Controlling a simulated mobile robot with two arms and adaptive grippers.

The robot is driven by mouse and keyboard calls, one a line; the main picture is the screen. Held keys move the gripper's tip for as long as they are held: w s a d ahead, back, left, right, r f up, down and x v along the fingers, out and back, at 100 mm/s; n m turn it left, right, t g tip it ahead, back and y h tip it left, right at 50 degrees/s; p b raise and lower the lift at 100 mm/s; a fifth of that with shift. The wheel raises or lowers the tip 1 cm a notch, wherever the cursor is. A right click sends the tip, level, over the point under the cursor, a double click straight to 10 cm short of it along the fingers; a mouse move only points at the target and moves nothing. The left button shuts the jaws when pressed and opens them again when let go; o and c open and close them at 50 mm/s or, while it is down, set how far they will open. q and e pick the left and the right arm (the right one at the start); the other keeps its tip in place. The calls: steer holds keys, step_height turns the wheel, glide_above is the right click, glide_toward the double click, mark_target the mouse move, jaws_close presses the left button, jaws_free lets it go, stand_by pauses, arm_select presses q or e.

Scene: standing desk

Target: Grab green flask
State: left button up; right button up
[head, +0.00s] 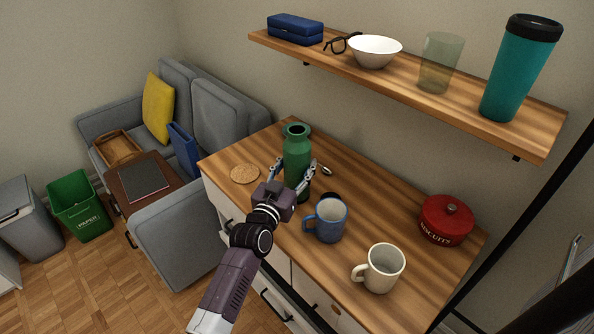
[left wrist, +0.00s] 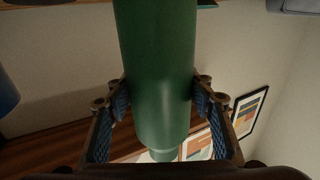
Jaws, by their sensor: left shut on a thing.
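The green flask (head: 297,152) stands upright over the wooden desk top, toward its left end. My left gripper (head: 293,178) is shut on the flask's lower body, with one finger on each side. In the left wrist view the green flask (left wrist: 155,70) fills the middle, between the blue-padded fingers of my left gripper (left wrist: 158,105), which press on both sides. The head view does not clearly show whether the flask's base touches the desk. My right gripper is in neither view.
A blue mug (head: 326,220) stands close right of the gripper, with a cream mug (head: 379,268) and red biscuit tin (head: 446,220) farther right. A cork coaster (head: 245,174) lies left. A wall shelf (head: 400,80) holding several items overhangs the back.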

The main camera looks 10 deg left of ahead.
arm_select(q)
jaws_close()
steer(key=shift+w+r, duration=0.1)
steer(key=shift+r, duration=0.1)
steer(key=shift+r, duration=0.1)
